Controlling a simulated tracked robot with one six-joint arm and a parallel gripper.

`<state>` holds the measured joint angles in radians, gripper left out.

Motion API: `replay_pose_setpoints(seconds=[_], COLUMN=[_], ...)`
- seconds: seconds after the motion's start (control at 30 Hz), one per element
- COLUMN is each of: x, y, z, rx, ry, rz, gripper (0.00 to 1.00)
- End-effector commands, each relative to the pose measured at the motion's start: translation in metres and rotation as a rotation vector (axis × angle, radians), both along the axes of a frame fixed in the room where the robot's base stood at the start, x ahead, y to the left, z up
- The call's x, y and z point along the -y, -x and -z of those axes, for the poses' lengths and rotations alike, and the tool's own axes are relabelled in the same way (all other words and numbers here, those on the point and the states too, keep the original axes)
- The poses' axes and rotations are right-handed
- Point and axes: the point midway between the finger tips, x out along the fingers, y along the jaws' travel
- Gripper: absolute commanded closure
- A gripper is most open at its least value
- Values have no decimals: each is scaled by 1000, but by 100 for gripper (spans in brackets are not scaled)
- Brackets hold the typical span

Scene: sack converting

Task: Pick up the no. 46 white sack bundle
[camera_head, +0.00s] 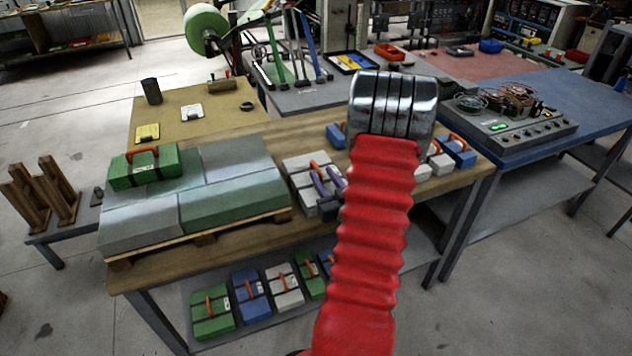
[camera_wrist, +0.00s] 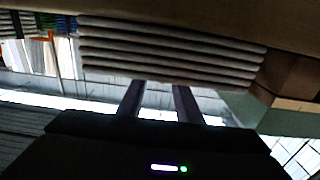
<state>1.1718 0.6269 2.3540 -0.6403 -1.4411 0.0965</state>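White sack bundles with straps lie in the middle of the wooden table; one white bundle (camera_head: 298,166) shows left of my arm in the head view. A second white bundle (camera_head: 442,163) shows right of my arm. Labels are too small to read, so I cannot tell which is no. 46. In the wrist view a layered pale bundle (camera_wrist: 170,52) is seen edge-on, close up. My gripper (camera_wrist: 159,84) has two dark fingers standing apart, with their tips at the bundle's near edge. No bundle visibly sits between them. My arm hides part of the row in the head view.
A pallet (camera_head: 205,238) bears green and grey stacks, with a green bundle (camera_head: 143,167) on top. Blue bundles (camera_head: 458,152) stand in the row. A lower shelf (camera_head: 232,335) holds several coloured bundles. A control box (camera_head: 515,128) stands on the blue table to the right.

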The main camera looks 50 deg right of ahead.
Motion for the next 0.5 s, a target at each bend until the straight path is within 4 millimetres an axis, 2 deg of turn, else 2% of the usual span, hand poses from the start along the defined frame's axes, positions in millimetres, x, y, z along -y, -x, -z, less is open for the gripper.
replay_pose_setpoints(seconds=[0.27,0.5], x=[1,14], y=[-5,-32], z=[0,0], rx=[-1,0], ry=[1,2], rz=[-3,-5], gripper=[68,68])
